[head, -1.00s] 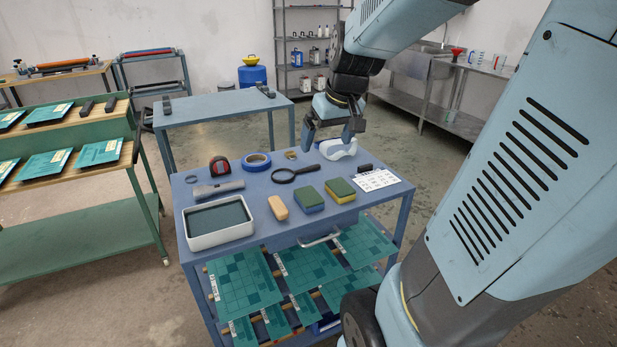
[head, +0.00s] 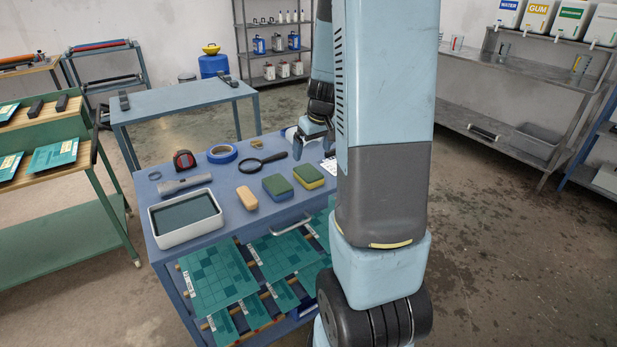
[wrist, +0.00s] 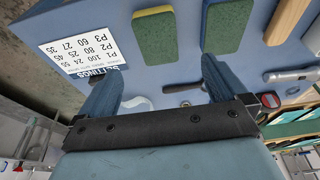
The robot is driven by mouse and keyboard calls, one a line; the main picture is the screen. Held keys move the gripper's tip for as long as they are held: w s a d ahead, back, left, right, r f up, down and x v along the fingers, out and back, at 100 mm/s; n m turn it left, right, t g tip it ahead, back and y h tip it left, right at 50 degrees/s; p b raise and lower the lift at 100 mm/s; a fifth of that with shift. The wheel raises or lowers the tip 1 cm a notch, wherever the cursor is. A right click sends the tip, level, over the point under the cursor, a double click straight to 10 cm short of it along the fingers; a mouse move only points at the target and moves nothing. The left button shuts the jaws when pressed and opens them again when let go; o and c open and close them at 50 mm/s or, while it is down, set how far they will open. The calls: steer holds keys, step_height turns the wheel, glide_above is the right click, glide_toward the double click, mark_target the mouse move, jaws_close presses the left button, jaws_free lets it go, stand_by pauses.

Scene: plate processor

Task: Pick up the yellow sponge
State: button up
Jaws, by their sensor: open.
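The yellow sponge (head: 309,177), with a green top and yellow side, lies on the blue table at the right end of the sponge row. In the wrist view it is the upper-middle green block (wrist: 157,38) with a yellow edge. A blue sponge (head: 278,188) with a green top lies to its left; it also shows in the wrist view (wrist: 228,28). My gripper (head: 313,147) is open and empty above the table's back right part, behind the yellow sponge in the head view. In the wrist view its fingers (wrist: 160,82) are spread wide, apart from both sponges. My arm partly hides it in the head view.
A wooden block (head: 247,198), white tray (head: 153,237), magnifying glass (head: 256,166), flashlight (head: 184,184), tape roll (head: 222,154) and tape measure (head: 184,160) share the table. A printed card (wrist: 84,47) lies beside the yellow sponge. Plates fill the shelf below.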

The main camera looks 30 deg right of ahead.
glide_above(309, 172)
steer(key=s, duration=0.1)
steer(key=f, duration=0.5)
steer(key=shift+s+a+f, duration=0.15)
steer(key=shift+a+f, duration=0.05)
steer(key=shift+x, duration=2.55)
steer(key=shift+s+d, duration=0.1)
steer(key=shift+d, duration=0.1)
steer(key=c, duration=1.1)
